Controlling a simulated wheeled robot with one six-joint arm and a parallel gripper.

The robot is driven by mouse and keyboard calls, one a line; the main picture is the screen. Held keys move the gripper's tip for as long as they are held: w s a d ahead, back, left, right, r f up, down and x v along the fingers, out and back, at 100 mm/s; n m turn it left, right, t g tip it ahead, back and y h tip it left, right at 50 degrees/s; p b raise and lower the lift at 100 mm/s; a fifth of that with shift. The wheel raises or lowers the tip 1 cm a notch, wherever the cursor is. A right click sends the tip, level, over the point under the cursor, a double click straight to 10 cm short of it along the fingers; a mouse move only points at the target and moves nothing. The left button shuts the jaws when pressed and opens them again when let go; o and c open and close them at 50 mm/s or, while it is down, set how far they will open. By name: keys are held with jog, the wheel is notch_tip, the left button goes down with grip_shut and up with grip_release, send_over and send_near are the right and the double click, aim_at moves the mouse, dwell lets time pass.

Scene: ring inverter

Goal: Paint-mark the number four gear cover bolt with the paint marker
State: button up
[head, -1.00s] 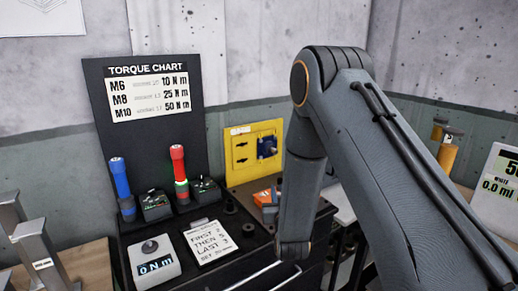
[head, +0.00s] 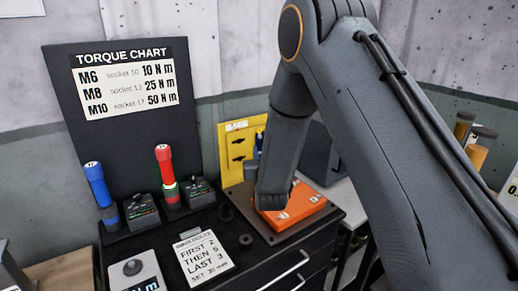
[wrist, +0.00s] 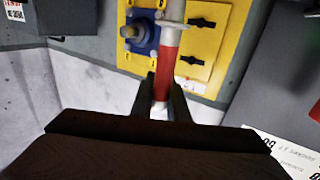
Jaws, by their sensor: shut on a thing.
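In the wrist view my gripper (wrist: 164,92) is shut on a slim upright red and white cylinder, which looks like the paint marker (wrist: 168,65). The marker's upper end passes out of the top of the picture. In the head view my gripper and the marker are hidden behind my own arm. The orange gear cover (head: 300,213) lies on a dark plate on the bench top, partly hidden by my arm. Small marks show on it, but I cannot make out the number four bolt.
Blue (head: 100,190) and red (head: 166,170) torque tools stand at the left, near a printed card (head: 203,256). A dark box (head: 322,155) stands behind the cover.

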jog(key=shift+s+a, duration=0.2)
jog(key=shift+a, duration=0.1)
jog(key=shift+f+b, duration=2.2)
jog(key=shift+f, duration=0.5)
jog(key=shift+f+b, duration=0.5)
jog(key=shift+f, duration=0.05)
jog(key=shift+r, duration=0.1)
notch_tip(320, 180, up, 5)
jog(key=p, duration=0.2)
jog(key=shift+p, duration=0.35)
dwell(0.5)
dwell(0.4)
